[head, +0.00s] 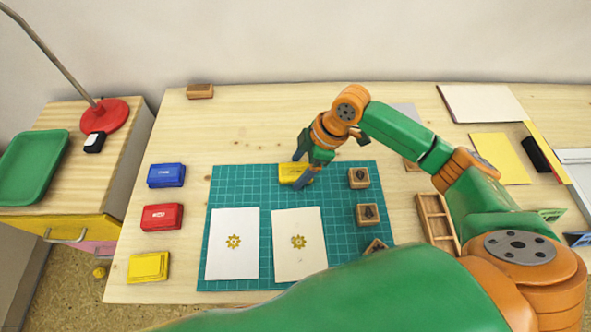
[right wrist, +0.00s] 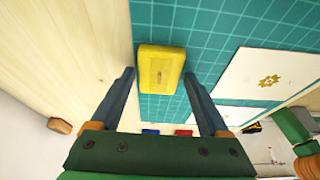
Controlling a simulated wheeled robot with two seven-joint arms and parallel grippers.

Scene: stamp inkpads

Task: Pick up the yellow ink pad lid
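A yellow ink pad (head: 296,173) with its lid on top lies near the back edge of the green cutting mat. It also shows in the right wrist view (right wrist: 161,68). My right gripper (head: 303,170) reaches down over it from the back. In the right wrist view its two fingers (right wrist: 159,75) are wide apart, one on each side of the pad, with a gap on both sides. The gripper is open and empty. A second yellow ink pad (head: 149,267) sits at the table's left front. My left gripper is not in view.
A blue pad (head: 166,175) and a red pad (head: 162,217) stand left of the mat (head: 265,192). Two white cards (head: 232,260) (head: 300,262) lie on it. Wooden stamps (head: 358,178) and a wooden tray (head: 434,216) are to the right. The back left table is mostly clear.

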